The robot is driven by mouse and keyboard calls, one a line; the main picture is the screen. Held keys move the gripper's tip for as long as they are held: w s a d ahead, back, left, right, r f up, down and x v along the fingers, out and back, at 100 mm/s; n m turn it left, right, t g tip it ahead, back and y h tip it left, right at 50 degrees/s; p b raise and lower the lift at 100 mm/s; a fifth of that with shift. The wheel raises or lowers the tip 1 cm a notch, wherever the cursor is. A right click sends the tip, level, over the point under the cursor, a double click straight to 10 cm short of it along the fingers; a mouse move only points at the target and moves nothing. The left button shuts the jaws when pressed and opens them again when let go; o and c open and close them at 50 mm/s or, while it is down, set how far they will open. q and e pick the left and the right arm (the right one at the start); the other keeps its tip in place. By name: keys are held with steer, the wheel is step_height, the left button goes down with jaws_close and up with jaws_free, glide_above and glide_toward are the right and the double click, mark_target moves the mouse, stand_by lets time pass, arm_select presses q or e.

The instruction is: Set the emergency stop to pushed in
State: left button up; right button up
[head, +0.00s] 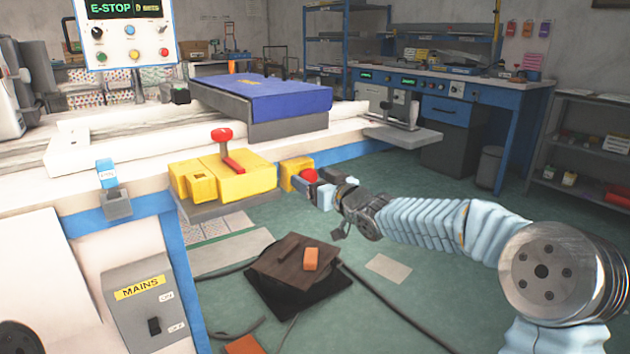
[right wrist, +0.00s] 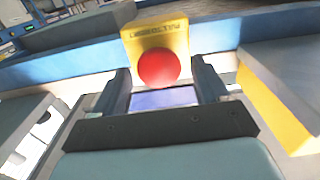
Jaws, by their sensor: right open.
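The emergency stop is a red round button (head: 308,176) on a yellow box (head: 289,170) at the table's front edge in the head view. In the right wrist view the red button (right wrist: 158,68) faces me on its yellow plate (right wrist: 155,35), which carries dark lettering. My right gripper (head: 322,187) is right at the button in the head view. In the right wrist view its open fingers (right wrist: 163,82) stand on either side of the button's lower part, with nothing held between them. I cannot tell whether the gripper touches the button. My left gripper is not in view.
A control panel (head: 123,32) reads E-STOP. A yellow block with a red-topped lever (head: 222,150) stands left of the button. A blue pad (head: 270,97) lies on the table behind. A MAINS switch box (head: 147,300) is at front left. Floor to the right is mostly clear.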

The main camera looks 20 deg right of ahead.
steer(key=v, duration=1.3)
steer(key=shift+s, duration=0.4)
steer(key=shift+d+f, duration=0.1)
steer(key=s+a+f+m+g+h+p, duration=0.1)
steer(key=a+f+m+g, duration=0.2)
steer(key=f, duration=1.3)
steer(key=s+a+f+m+g+h, duration=0.15)
steer(key=a+f+g, duration=0.3)
steer(key=f, duration=1.15)
steer(key=s+a+f+g, duration=0.3)
steer(key=s+f+g, duration=0.1)
steer(key=s+f, duration=0.5)
steer(key=s+a+f+m+g+p, duration=0.1)
steer(key=s+f+g, duration=0.3)
steer(key=s+f, duration=0.5)
steer(key=s+a, duration=0.1)
steer(key=s, duration=0.3)
steer(key=shift+s+a+f+g, duration=0.2)
steer(key=shift+a+f+g, duration=0.15)
steer(key=shift+a+f, duration=0.05)
